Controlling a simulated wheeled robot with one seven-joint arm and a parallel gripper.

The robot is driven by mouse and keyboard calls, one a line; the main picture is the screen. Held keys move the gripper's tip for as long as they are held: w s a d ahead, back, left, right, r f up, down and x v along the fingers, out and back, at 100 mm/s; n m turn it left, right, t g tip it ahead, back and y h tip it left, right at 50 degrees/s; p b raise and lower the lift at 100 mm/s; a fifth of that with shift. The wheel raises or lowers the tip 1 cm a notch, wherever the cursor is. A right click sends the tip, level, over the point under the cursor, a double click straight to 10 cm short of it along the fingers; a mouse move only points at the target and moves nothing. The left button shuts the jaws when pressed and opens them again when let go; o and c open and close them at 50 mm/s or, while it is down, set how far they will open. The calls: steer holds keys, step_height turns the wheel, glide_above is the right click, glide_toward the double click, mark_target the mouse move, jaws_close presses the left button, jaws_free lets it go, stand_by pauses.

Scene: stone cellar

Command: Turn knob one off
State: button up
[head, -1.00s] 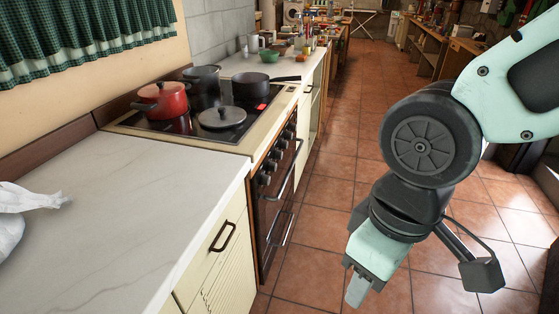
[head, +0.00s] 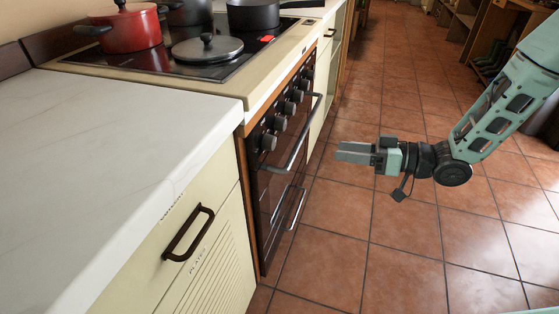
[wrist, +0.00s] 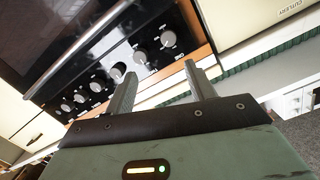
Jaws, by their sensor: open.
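A row of several grey knobs sits on the stove's black front panel; the nearest knob (head: 268,142) is at the panel's near end. In the wrist view a knob (wrist: 168,38) shows at the end of the row, just beyond the fingertips.
The oven handle (head: 300,135) sticks out in front of the panel. A red pot (head: 130,33), a grey lid (head: 207,48) and a black pan (head: 253,14) are on the hob, with a small red patch (head: 267,38). A drawer handle (head: 188,232) juts out nearer.

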mark_target(275, 143)
steer(key=shift+y, duration=0.8)
steer(key=x, duration=0.5)
steer(key=b+x, duration=0.1)
steer(key=x, duration=0.4)
steer(key=s+f+b+x, duration=0.1)
steer(key=x, duration=0.5)
steer(key=shift+w+a, duration=0.1)
steer(key=shift+a, duration=0.05)
steer(key=c, duration=1)
